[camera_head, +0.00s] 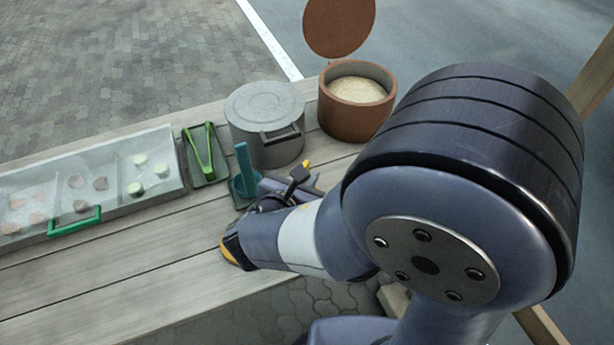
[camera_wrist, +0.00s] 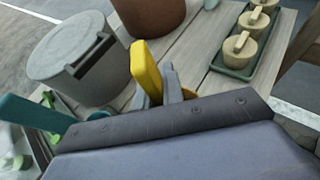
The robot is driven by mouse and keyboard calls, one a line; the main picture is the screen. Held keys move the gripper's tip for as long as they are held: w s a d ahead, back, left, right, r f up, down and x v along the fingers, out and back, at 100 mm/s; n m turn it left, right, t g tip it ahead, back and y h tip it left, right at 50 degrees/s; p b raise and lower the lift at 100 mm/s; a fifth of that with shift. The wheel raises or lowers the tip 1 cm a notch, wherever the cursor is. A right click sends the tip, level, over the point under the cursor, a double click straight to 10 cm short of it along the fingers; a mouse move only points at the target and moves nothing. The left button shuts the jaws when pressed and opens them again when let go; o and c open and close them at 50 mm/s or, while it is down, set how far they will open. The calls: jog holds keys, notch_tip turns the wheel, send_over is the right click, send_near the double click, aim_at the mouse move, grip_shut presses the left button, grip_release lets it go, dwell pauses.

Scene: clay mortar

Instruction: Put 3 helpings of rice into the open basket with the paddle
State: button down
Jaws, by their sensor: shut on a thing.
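The teal paddle (camera_head: 243,163) stands upright at a small teal holder (camera_head: 236,190) on the bench; its teal end also shows at the left of the wrist view (camera_wrist: 35,117). My gripper (camera_head: 288,185) is shut beside it, at the paddle's lower part; the grip itself is hidden. The rice (camera_head: 357,89) lies in a round terracotta pot (camera_head: 354,121), its lid (camera_head: 338,25) raised behind. In the wrist view, several small pale lidded baskets (camera_wrist: 236,51) stand on a dark green tray (camera_wrist: 232,72). I cannot make out an open basket.
A grey lidded pot (camera_head: 265,122) stands right behind the paddle. Green tongs (camera_head: 198,152) lie on a dark tray to its left. A clear-covered case (camera_head: 90,183) with a green handle fills the bench's left. The bench's front planks (camera_head: 130,270) are clear.

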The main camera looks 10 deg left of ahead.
jog(key=shift+f+b, duration=0.4)
jog(key=shift+f, duration=0.2)
dwell(0.9)
notch_tip(320, 180, up, 13)
jog(key=p, duration=1.2)
jog(key=shift+r, duration=0.2)
jog(key=shift+f, duration=0.1)
jog(key=shift+w, duration=0.1)
jog(key=w+d+f, duration=0.2)
jog(key=w+d, duration=0.6)
jog(key=d, duration=0.3)
jog(key=w+d+f, duration=0.2)
jog(key=w+d, duration=0.6)
jog(key=d, duration=0.3)
jog(key=shift+w, duration=0.25)
dwell(1.0)
